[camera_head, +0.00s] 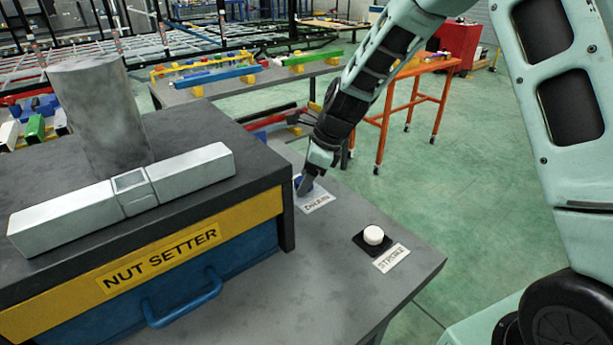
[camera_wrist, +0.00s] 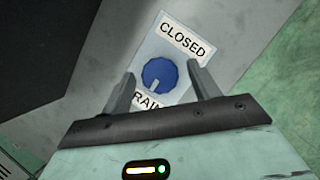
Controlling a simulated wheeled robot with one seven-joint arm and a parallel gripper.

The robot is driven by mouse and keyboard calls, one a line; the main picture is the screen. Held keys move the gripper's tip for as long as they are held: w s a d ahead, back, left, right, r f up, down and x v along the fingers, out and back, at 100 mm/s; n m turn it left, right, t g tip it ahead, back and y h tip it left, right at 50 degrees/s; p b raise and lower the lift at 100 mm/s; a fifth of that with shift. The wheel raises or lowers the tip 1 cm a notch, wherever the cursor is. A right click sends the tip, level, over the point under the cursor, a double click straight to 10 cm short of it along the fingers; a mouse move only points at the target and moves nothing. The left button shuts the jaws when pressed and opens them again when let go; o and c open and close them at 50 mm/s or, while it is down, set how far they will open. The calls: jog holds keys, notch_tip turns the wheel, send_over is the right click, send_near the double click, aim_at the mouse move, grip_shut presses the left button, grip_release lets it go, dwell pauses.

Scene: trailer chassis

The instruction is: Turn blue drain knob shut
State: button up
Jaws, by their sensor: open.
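The blue drain knob (camera_wrist: 159,74) sits on a white label plate (camera_wrist: 190,37) in the wrist view. The plate reads CLOSED on one side and, partly covered, DRAIN on the other. A pale pointer mark on the knob points toward the DRAIN side, away from CLOSED. My gripper (camera_wrist: 165,83) is open, with one finger on each side of the knob; I cannot tell whether either finger touches it. In the head view my gripper (camera_head: 304,184) reaches down at the knob (camera_head: 302,183), which it partly hides, beside the DRAIN label (camera_head: 317,203).
A white button (camera_head: 373,235) with a STROKE label lies nearer the table's front right. An orange cart (camera_head: 420,67) stands behind; green floor is open to the right.

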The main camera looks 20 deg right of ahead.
jog(key=c, duration=1)
